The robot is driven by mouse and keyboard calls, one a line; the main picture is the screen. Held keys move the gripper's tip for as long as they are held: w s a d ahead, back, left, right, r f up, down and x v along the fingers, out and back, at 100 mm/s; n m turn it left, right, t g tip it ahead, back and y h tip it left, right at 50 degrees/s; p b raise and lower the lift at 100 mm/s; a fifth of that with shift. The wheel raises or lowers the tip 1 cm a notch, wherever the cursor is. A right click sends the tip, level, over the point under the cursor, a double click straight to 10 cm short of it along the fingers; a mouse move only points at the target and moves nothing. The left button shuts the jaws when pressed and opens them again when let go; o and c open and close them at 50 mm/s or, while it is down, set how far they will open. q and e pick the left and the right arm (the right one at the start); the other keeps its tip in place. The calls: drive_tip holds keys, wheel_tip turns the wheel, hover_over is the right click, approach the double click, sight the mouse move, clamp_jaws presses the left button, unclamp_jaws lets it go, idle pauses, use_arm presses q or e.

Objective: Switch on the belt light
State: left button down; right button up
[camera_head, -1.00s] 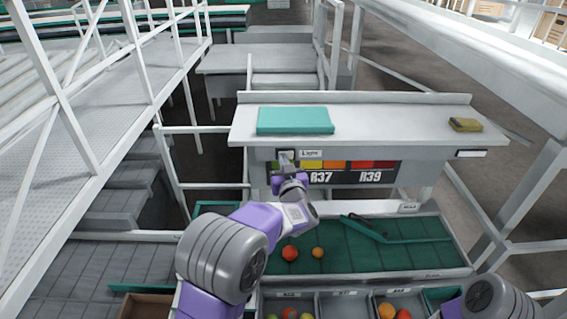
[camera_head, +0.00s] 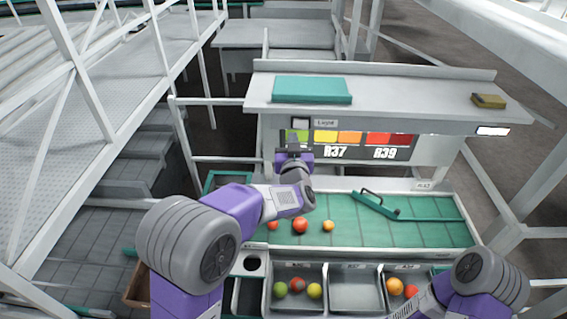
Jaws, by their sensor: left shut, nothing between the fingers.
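The light switch (camera_head: 300,123) is a small pale plate on the front of the sorting station, under the shelf, beside a "Light" label (camera_head: 326,122). My left gripper (camera_head: 294,140) is shut and empty just below the switch, apart from it as far as I can tell, in front of the green end of the colour chart. The lamp strip (camera_head: 493,131) under the shelf's right end glows white. The belt (camera_head: 435,232) is brightly lit, with several tomatoes near its left end. My right arm shows at lower right, its gripper out of view.
Bins (camera_head: 355,291) with some tomatoes stand in front of the belt. A railing runs at left.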

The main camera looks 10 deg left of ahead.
use_arm(q)
drive_tip(key=s+b, duration=0.1)
drive_tip(key=s, duration=0.7)
drive_tip(key=shift+s+d, duration=0.2)
drive_tip(key=shift+s, duration=0.2)
drive_tip(key=shift+f, duration=0.1)
